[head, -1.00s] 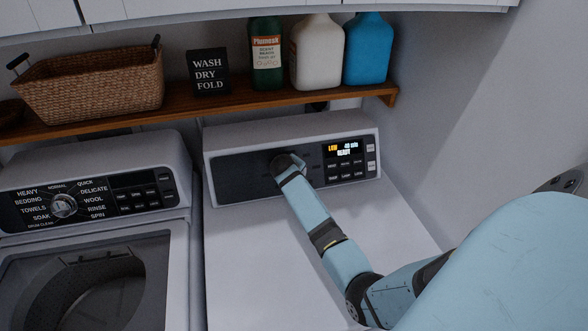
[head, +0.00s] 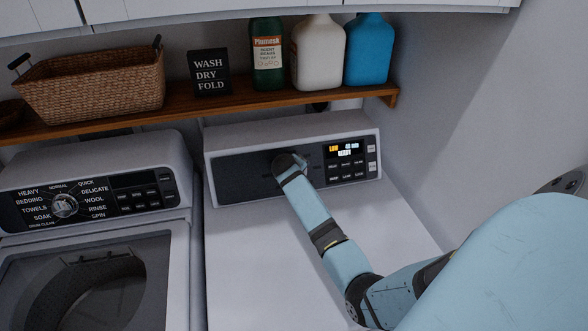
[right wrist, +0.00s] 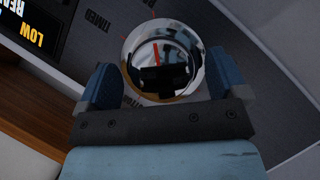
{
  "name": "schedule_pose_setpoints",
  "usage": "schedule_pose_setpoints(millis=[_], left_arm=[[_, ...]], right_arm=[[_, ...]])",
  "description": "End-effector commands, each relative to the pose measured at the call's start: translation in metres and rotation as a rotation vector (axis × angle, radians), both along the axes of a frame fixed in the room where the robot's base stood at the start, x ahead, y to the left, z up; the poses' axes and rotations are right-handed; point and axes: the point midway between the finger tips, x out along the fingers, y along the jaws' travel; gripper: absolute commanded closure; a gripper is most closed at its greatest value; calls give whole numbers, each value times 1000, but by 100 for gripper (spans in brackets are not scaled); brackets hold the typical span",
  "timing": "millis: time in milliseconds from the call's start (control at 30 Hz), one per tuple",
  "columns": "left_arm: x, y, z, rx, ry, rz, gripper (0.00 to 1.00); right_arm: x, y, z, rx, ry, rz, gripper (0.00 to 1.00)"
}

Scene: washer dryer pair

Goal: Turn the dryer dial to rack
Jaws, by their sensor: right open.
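The dryer dial (right wrist: 163,62) is a shiny chrome knob with a red pointer line, seen in the right wrist view. My right gripper (right wrist: 160,72) is open, with one blue finger on each side of the dial. I cannot tell whether the fingers touch it. Small labels surround the dial; "TIMED" is readable, and others are partly hidden by the gripper. In the head view my right gripper (head: 288,163) is at the dryer's dark control panel (head: 238,175) and hides the dial. My left gripper is not in view.
The dryer display (head: 344,149) and buttons are right of the dial. The washer (head: 180,215) with its own dial (head: 65,205) stands to the left. A wooden shelf (head: 225,104) above holds a basket (head: 95,85), a sign (head: 209,73) and several bottles.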

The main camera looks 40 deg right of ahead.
Motion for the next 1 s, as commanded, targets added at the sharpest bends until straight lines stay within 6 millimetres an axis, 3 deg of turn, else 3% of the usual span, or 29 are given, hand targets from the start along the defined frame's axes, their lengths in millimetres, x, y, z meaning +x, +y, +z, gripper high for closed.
schedule_pose_setpoints(millis=[167,633,1000], left_arm=[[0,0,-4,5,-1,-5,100],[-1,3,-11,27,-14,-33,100],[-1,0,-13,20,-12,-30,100]], right_arm=[[-6,11,11,0,-2,1,8],[-45,69,82,1,-4,0,8],[-53,81,98,1,0,0,8]])
